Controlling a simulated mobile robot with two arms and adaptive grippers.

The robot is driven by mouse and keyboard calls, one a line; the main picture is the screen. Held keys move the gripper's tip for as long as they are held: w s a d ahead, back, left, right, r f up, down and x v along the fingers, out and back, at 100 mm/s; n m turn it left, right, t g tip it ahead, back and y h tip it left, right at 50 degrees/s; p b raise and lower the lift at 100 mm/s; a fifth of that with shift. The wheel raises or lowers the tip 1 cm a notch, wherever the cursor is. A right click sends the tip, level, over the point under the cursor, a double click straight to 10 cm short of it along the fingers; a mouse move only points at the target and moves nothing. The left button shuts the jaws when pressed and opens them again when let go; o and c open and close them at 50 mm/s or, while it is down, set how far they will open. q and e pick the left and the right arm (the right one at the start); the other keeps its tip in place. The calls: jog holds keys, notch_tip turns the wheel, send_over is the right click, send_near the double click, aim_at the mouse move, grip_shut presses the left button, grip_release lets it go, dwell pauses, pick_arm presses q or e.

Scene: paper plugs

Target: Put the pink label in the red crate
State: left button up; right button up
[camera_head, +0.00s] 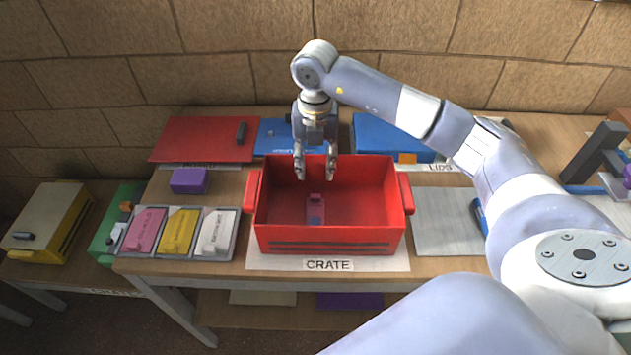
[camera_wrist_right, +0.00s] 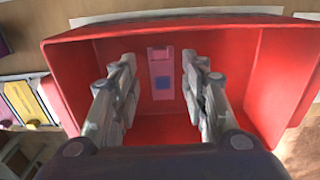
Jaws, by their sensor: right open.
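The red crate (camera_head: 285,240) stands on the table above a sign reading CRATE. A pink label (camera_head: 316,203) with a blue patch lies inside it on the floor, near the middle. The label also shows in the right wrist view (camera_wrist_right: 161,68), between and beyond the fingers. My right gripper (camera_head: 315,175) is open over the crate, its fingertips apart and nothing between them. In the right wrist view the open fingers (camera_wrist_right: 163,105) point into the crate. My left gripper is not in view.
A tray left of the crate holds a pink card (camera_head: 146,231), a yellow card (camera_head: 179,232) and a white card (camera_head: 215,232). A purple box (camera_head: 189,180) sits behind them. A grey panel (camera_head: 447,222) lies right of the crate. Red and blue lids lie at the back.

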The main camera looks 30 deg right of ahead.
notch_tip(320, 180, up, 3)
jog(key=shift+f, duration=0.15)
dwell(0.4)
